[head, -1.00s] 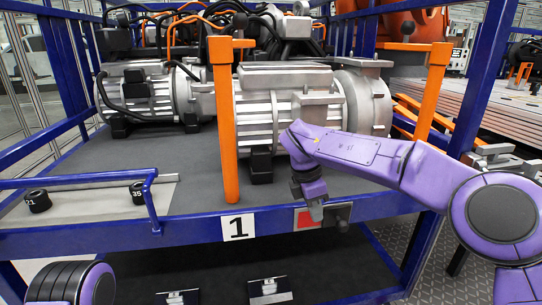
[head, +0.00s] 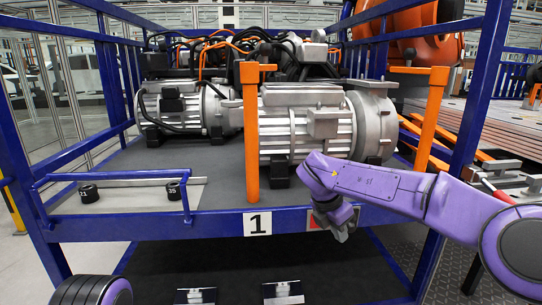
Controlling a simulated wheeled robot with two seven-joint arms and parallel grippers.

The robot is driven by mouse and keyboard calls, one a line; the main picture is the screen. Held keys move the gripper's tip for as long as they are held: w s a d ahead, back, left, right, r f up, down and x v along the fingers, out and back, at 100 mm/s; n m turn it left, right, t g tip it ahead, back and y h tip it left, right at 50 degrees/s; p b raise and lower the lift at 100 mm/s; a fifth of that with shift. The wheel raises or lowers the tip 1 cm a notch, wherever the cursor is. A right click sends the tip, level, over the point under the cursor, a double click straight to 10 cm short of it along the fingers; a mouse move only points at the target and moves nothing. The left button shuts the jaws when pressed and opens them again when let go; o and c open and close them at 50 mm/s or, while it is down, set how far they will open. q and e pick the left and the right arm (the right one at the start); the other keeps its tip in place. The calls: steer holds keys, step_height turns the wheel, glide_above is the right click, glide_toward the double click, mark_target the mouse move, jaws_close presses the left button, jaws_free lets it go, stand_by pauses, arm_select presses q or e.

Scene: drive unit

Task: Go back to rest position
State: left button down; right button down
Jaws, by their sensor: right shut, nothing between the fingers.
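My right gripper (head: 343,234) hangs at the end of my purple right arm, in front of the front edge of the blue rack. It is shut and empty, with its fingers pointing down. It partly covers a small red patch on the rack's front beam. A purple and dark part of my left arm shows at the bottom left. My left gripper is outside the picture.
The blue rack (head: 150,229) carries silver drive units (head: 300,130) between orange posts (head: 252,150). A label "1" (head: 257,223) is on its front beam. Two dark weights (head: 88,193) sit at the left. The lower shelf (head: 230,262) is mostly bare.

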steer(key=d+f+n+t+h+p, duration=0.2)
steer(key=d+f+n+t+h, duration=0.35)
steer(key=f+n, duration=0.9)
steer(key=s+d+f+n+t+y+p, duration=0.3)
steer(key=s+f+n, duration=0.5)
steer(key=n, duration=0.8)
steer(key=s+d+f+n+g+y+p, duration=0.1)
steer(key=s+f+n+g, duration=0.1)
steer(key=s, duration=0.8)
steer(key=s+d+f+n+g+y+p, duration=0.1)
steer(key=s+n, duration=0.4)
steer(key=s, duration=0.6)
steer(key=s+d+f+n+g+y+p, duration=0.1)
steer(key=s+d+f+n+g, duration=0.1)
steer(key=s, duration=0.9)
step_height(320, 180, down, 2)
steer(key=shift+s+d+f+n+g+p, duration=0.15)
steer(key=shift+s+d+n+g+p, duration=0.2)
steer(key=shift+n+g, duration=0.6)
steer(key=shift+w+y, duration=0.15)
steer(key=shift+y, duration=0.1)
